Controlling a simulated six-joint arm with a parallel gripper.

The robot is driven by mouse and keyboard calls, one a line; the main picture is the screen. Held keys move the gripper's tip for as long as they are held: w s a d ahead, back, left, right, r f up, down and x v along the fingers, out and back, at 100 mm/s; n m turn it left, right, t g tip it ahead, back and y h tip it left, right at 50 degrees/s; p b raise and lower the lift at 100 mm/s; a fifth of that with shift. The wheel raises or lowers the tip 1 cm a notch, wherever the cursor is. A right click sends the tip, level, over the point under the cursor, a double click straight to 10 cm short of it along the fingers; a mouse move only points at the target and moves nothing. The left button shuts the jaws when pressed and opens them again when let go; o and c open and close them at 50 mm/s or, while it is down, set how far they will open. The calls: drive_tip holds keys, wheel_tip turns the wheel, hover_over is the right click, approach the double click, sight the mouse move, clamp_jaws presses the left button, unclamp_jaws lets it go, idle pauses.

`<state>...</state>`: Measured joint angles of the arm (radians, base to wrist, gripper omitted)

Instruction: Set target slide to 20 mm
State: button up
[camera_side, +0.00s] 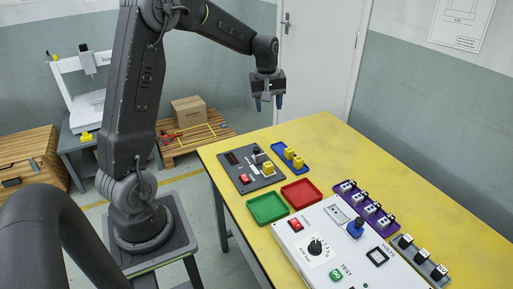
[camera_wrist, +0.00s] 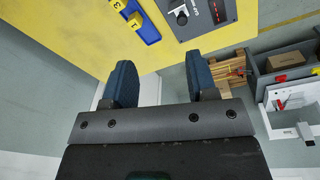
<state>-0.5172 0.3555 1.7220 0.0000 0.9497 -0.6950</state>
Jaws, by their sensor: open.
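My gripper (camera_side: 268,102) is open and empty, fingers pointing down, high above the far left edge of the yellow table. Its two blue fingers also show in the wrist view (camera_wrist: 160,75), apart with nothing between them. A dark grey panel (camera_side: 240,160) lies on the table below my gripper. It carries a dark display, a black knob or slide handle (camera_side: 257,152), a red switch (camera_side: 243,179) and a yellow block (camera_side: 268,168). The black handle also shows in the wrist view (camera_wrist: 181,16). I cannot read any slide scale or setting in millimetres.
A blue tray (camera_side: 303,167) with yellow blocks sits beside the panel. Green (camera_side: 267,208) and red (camera_side: 301,193) trays lie in front. A white control box (camera_side: 330,250) has a dial and blue joystick. Purple (camera_side: 390,227) and grey (camera_side: 437,272) racks stand right. The far table is clear.

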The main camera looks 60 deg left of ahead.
sight(257, 148)
drive_tip(key=a+f+n+g, duration=0.1)
drive_tip(key=a+f+n, duration=0.3)
drive_tip(key=a+f, duration=0.5)
drive_tip(key=shift+h, duration=0.3)
drive_tip(key=f, duration=0.9)
drive_tip(key=w+f, duration=0.1)
drive_tip(key=f, duration=0.4)
drive_tip(key=shift+a, duration=0.15)
drive_tip(key=shift+r, duration=0.1)
drive_tip(key=shift+c, duration=0.2)
clamp_jaws()
